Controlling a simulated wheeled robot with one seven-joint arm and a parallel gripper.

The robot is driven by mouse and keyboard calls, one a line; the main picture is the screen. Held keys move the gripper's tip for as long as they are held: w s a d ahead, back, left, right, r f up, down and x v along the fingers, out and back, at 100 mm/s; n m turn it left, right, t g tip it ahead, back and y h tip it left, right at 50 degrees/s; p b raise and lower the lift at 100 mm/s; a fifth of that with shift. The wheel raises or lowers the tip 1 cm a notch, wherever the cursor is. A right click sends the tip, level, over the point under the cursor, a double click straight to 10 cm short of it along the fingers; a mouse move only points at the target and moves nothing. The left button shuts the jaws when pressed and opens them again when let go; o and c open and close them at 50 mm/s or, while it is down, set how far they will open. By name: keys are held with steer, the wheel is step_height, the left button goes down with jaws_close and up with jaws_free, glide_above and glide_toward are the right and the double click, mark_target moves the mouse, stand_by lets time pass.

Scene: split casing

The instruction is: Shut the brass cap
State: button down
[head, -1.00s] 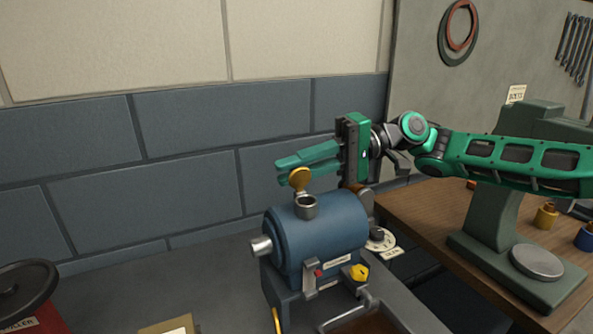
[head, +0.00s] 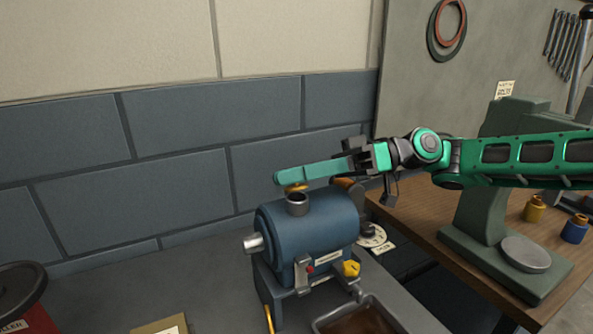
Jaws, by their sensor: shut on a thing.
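The blue casing (head: 315,232) stands on the grey bench with a short grey filler neck (head: 297,205) on top. The brass cap (head: 296,187) shows as a thin gold sliver at the far side of the neck, just under my fingertips. The neck's dark mouth still shows below it, so the cap does not cover it fully. My gripper (head: 280,179) reaches in from the right with its green fingers closed together at the cap. The fingers hide most of the cap, and its exact tilt is hard to tell.
A grey spout (head: 253,243) sticks out of the casing's left end. A yellow knob (head: 351,269) and a metal latch are on its front. A tray (head: 360,318) lies in front. A green stand (head: 480,205) is on the wooden table at right. The bench left of the casing is mostly clear.

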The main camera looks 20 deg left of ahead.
steer(key=n, duration=0.1)
steer(key=f+n, duration=0.1)
steer(key=n, duration=0.1)
steer(key=d+n, duration=0.1)
steer(key=n, duration=0.1)
steer(key=shift+s+f+y, duration=0.25)
steer(key=shift+f+y, duration=0.05)
steer(key=shift+y, duration=0.1)
steer(key=shift+n, duration=0.4)
steer(key=c, duration=1.7)
jaws_free()
steer(key=shift+f, duration=0.1)
steer(key=shift+d, duration=0.1)
steer(key=v, duration=1)
steer(key=shift+w+d+f, duration=0.1)
steer(key=shift+w+d, duration=0.05)
steer(key=shift+w, duration=0.25)
